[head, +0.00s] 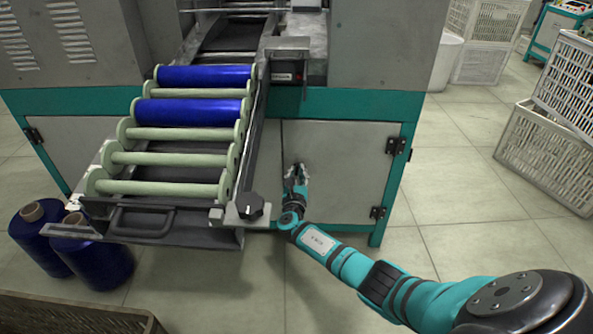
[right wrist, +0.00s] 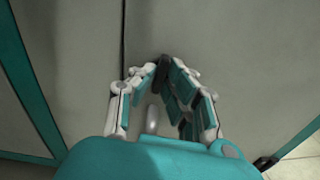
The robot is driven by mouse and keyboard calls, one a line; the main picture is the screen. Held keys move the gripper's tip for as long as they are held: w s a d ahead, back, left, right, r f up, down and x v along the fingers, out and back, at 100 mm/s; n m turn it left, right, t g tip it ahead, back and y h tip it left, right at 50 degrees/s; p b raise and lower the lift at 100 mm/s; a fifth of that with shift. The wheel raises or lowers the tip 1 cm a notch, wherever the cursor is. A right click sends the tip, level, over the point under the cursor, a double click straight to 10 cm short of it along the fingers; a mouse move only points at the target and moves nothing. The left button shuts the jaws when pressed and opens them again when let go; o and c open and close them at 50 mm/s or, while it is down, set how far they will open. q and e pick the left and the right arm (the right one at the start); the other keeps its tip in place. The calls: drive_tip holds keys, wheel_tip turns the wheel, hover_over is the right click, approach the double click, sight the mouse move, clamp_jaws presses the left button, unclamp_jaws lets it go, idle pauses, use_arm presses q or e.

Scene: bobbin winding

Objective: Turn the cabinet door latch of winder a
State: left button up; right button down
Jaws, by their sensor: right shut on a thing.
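Winder a's grey cabinet door (head: 345,165) is shut in its teal frame, below the machine body and right of the bobbin rack. My right gripper (head: 297,176) is at the door's left edge, close to the vertical seam. In the right wrist view my right gripper (right wrist: 165,68) has its fingers drawn together at the door, just right of the seam, shut on the latch. The fingers hide most of the latch, so its angle cannot be told. A pale rounded piece (right wrist: 152,118) shows between the fingers. My left gripper is not in view.
The sloping rack holds pale green empty bobbins (head: 165,158) and blue wound ones (head: 190,112); its rail and a black knob (head: 250,205) stand close left of my right gripper. Blue yarn cones (head: 95,260) stand at lower left. White crates (head: 550,150) stand at right.

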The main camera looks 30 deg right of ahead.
drive_tip(key=shift+n, duration=0.6)
drive_tip(key=c, duration=1.4)
unclamp_jaws()
drive_tip(key=v, duration=1.2)
drive_tip(key=shift+f, duration=0.1)
